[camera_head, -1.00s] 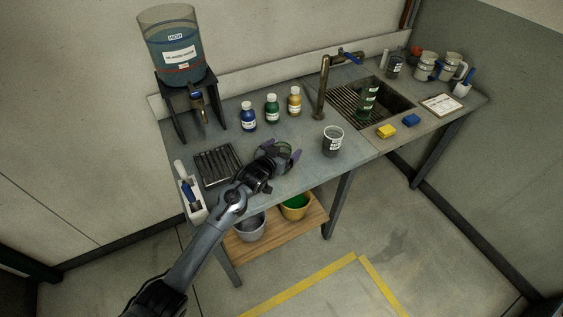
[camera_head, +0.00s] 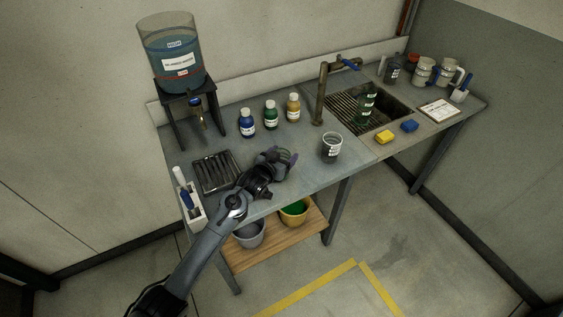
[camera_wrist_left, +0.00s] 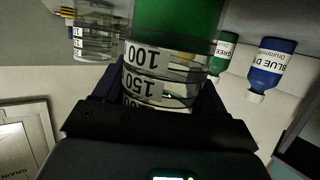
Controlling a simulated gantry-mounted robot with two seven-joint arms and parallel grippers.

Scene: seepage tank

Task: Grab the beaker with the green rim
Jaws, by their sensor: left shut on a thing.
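My left gripper (camera_head: 284,157) is over the front of the bench, shut on a clear beaker. In the left wrist view the beaker (camera_wrist_left: 165,75) sits between the fingers, with upside-down 100 and 150 marks and solid green toward the picture's top. Its rim is hidden behind the gripper. In the head view the gripper hides most of it, so I cannot tell whether it touches the bench. Another clear beaker (camera_head: 331,148) stands to the right, and also shows in the left wrist view (camera_wrist_left: 98,38). My right gripper is not in view.
Blue (camera_head: 247,124), green (camera_head: 271,116) and yellow (camera_head: 293,108) dye bottles stand behind the gripper. A dark rack (camera_head: 216,172) lies left. A green-filled vessel (camera_head: 366,106) is at the sink. The tank (camera_head: 171,52) stands back left.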

